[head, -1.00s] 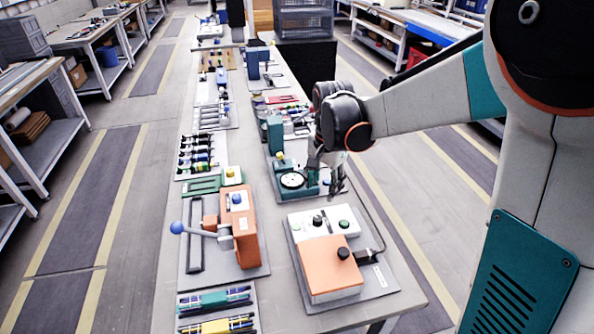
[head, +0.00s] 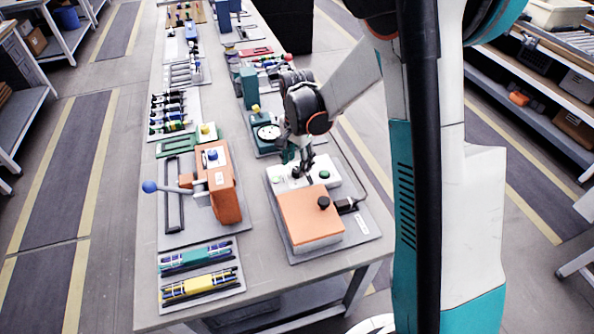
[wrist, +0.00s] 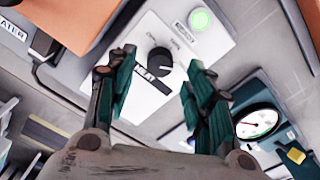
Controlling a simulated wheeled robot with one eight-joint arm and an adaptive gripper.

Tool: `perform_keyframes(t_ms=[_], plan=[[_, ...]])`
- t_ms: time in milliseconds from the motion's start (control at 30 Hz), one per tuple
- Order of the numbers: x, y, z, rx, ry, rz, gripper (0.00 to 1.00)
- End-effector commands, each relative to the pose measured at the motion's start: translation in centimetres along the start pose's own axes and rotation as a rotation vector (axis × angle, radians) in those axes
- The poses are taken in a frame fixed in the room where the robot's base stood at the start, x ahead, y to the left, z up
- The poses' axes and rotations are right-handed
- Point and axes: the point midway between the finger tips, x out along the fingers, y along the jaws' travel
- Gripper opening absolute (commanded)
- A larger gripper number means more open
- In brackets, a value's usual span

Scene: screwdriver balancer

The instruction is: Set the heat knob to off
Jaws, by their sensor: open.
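The heat knob is a round black knob (wrist: 160,60) on a white control panel (wrist: 205,72), with a label reading HEAT beside it, in the wrist view. In the wrist view my gripper (wrist: 160,78) is open, its two green-padded fingers on either side of the knob and apart from it. In the head view my gripper (head: 305,172) hangs over the white panel (head: 327,170) behind an orange block (head: 310,215), and the heat knob is largely hidden by the fingers there. A lit green button (wrist: 201,19) sits on the same panel.
A dial gauge (wrist: 257,123) on a green unit stands beside the panel. A second black knob (head: 323,202) tops the orange block. An orange lever press (head: 222,190) with a blue ball handle stands to the left. A cable runs along the right.

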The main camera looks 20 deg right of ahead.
Motion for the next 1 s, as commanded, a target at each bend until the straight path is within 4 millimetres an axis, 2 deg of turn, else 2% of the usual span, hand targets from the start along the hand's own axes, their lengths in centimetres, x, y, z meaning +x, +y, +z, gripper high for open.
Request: perform_keyframes(t_ms=[33, 200, 567, 600, 800, 1000], plan=[[1.0, 0.0, 0.0, 0.000, 0.000, 0.000, 0.48], [2.5, 0.0, 0.0, 0.000, 0.000, 0.000, 0.48], [3.0, 0.0, 0.0, 0.000, 0.000, 0.000, 0.48], [3.0, 0.0, 0.0, 0.000, 0.000, 0.000, 0.46], [3.0, 0.0, 0.0, 0.000, 0.000, 0.000, 0.02], [3.0, 0.0, 0.0, -0.003, 0.000, 0.000, 0.02]])
